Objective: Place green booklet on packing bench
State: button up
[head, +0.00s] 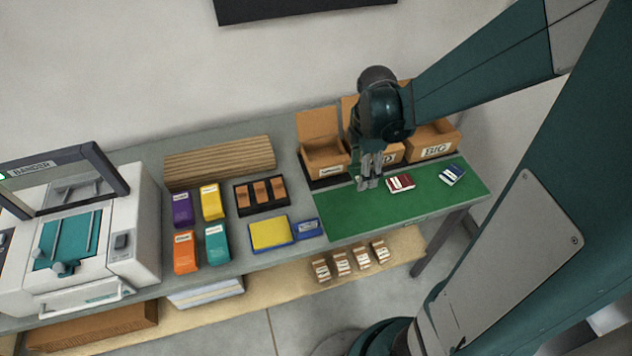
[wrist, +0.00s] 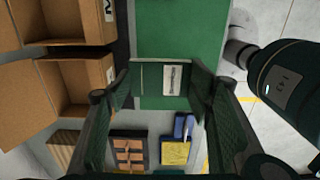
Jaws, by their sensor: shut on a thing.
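My gripper (head: 369,184) is low over the left part of the green mat (head: 365,218) on the packing bench. In the wrist view its fingers (wrist: 163,82) are shut on the green booklet (wrist: 150,92), which has a white label. The booklet blends with the green mat, and I cannot tell whether it touches it. In the head view the fingers mostly hide it. A red booklet (head: 400,183) lies just right of my gripper, and a blue booklet (head: 453,175) lies farther right on the mat.
Open cardboard boxes (head: 325,158) stand along the back of the mat, close behind my gripper. The mat's front part is clear. Small cartons (head: 341,263) stand on the shelf below.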

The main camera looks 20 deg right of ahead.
jog(key=shift+f, duration=0.15)
jog(key=b, duration=0.1)
send_over(356, 196)
jog(key=shift+d+f, duration=0.1)
jog(key=shift+f, duration=2.7)
jog(key=shift+f, duration=0.1)
jog(key=shift+f+b, duration=0.35)
jog(key=shift+f, duration=1.6)
jog(key=shift+f, duration=0.2)
jog(key=o, duration=0.9)
jog(key=shift+r, duration=0.2)
jog(key=shift+r+p, duration=1)
jog(key=shift+r, duration=5)
